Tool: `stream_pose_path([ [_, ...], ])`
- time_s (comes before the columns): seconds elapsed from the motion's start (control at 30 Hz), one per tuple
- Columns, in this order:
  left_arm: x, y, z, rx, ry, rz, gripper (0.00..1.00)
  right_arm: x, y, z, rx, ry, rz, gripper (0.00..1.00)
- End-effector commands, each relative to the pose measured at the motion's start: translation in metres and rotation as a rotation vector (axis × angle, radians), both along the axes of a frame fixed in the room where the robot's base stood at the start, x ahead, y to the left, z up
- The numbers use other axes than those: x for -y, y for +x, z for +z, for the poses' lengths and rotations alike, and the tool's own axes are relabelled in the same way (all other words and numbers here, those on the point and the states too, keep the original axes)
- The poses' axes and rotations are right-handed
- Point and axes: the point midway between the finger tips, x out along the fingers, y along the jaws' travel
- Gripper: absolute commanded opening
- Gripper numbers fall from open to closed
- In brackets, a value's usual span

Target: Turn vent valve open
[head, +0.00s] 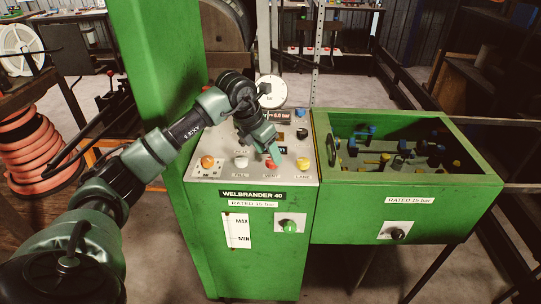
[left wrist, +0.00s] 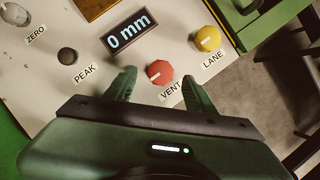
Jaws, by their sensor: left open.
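The vent valve is a red knob (head: 271,164) with a white pointer line, labelled VENT, on the sloped grey panel (head: 224,175) of the green machine. In the left wrist view the red knob (left wrist: 159,73) shows between my two fingertips, nearer the camera's upper middle. My left gripper (head: 273,153) is open above the panel, its fingers on either side of the knob; it also shows in the left wrist view (left wrist: 158,82). I cannot tell whether the fingers touch the knob. My right gripper is not in view.
A yellow LANE knob (left wrist: 206,39) sits right of the vent knob. A dark PEAK knob (left wrist: 67,56) and a 0 mm display (left wrist: 129,29) are nearby. White (head: 241,162) and orange (head: 207,162) knobs lie left. A green bin (head: 410,195) with fittings adjoins on the right.

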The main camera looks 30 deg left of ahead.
Motion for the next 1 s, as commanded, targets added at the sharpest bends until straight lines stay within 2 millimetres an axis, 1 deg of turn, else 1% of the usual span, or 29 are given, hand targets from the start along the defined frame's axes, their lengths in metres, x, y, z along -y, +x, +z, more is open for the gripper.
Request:
stream_pose_path([
  [0.03, 0.001, 0.002, -0.007, -0.004, -0.001, -0.001, 0.55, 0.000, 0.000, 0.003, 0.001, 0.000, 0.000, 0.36],
  [0.2, 0.003, 0.009, -0.023, 0.000, -0.002, -0.001, 0.55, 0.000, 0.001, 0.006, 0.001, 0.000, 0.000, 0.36],
  [0.33, 0.003, 0.011, -0.028, 0.000, -0.001, -0.001, 0.55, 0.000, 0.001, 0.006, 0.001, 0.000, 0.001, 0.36],
  [0.53, 0.003, 0.011, -0.028, 0.001, -0.001, -0.001, 0.55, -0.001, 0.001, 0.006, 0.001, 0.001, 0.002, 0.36],
  [0.57, 0.003, 0.011, -0.028, 0.001, -0.001, -0.001, 0.49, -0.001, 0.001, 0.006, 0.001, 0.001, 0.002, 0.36],
  [0.6, 0.003, 0.011, -0.028, 0.001, -0.001, -0.001, 0.38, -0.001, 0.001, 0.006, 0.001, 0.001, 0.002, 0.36],
  [0.67, 0.003, 0.011, -0.028, 0.001, -0.001, -0.001, 0.21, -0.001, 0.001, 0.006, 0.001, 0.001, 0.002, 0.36],
  [0.7, 0.003, 0.011, -0.028, 0.001, -0.001, -0.001, 0.10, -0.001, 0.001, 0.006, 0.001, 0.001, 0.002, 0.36],
  [0.73, 0.003, 0.011, -0.028, 0.001, -0.001, -0.001, 0.02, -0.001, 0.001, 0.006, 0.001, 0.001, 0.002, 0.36],
  [0.77, 0.003, 0.011, -0.028, 0.001, -0.001, -0.001, 0.00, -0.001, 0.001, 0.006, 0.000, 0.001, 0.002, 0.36],
  [1.0, 0.003, 0.011, -0.028, 0.002, 0.000, -0.018, 0.00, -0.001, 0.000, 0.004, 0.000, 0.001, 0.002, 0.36],
])
